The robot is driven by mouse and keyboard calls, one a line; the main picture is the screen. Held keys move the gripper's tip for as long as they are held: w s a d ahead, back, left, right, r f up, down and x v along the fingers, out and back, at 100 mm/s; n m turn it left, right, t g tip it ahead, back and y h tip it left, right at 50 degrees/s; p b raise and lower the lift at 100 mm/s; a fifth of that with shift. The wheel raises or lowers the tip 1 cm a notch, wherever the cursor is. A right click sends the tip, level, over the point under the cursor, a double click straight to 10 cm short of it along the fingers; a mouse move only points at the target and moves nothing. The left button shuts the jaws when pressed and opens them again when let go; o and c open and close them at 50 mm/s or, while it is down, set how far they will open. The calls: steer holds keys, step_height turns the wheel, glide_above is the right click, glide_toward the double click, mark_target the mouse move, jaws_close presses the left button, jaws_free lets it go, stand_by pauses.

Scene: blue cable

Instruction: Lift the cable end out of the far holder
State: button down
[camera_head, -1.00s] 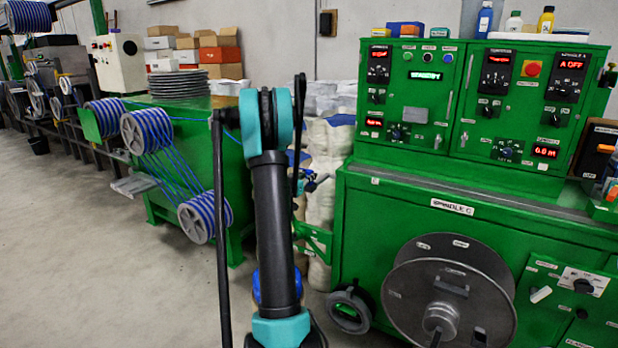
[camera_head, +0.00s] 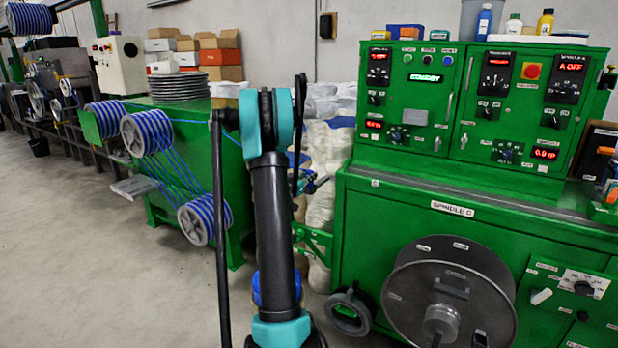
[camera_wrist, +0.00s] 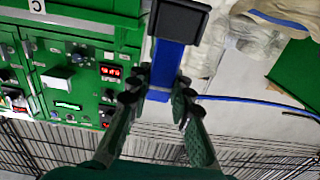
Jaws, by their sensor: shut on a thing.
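In the wrist view, my gripper (camera_wrist: 157,95) has its two dark green fingers closed in on the blue cable end. The thin blue cable (camera_wrist: 245,100) runs from the fingertips to the right edge. A blue upright piece with a black block (camera_wrist: 180,18) at its top stands at the fingertips; it seems to be the holder. I cannot tell whether the cable end is still seated in it. In the head view, my gripper (camera_head: 316,184) is small and partly hidden behind my arm. The blue cable (camera_head: 190,121) shows left of my arm, leading from the reels.
A green control cabinet (camera_head: 420,95) with a large grey spool (camera_head: 415,275) fills the right side. Blue-wound reels (camera_head: 205,220) and a green table (camera_head: 225,170) with stacked discs stand left. Pale wrapped stacks (camera_head: 325,150) are behind my gripper.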

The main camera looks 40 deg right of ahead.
mark_target(309, 171)
steer(key=shift+r, duration=2.75)
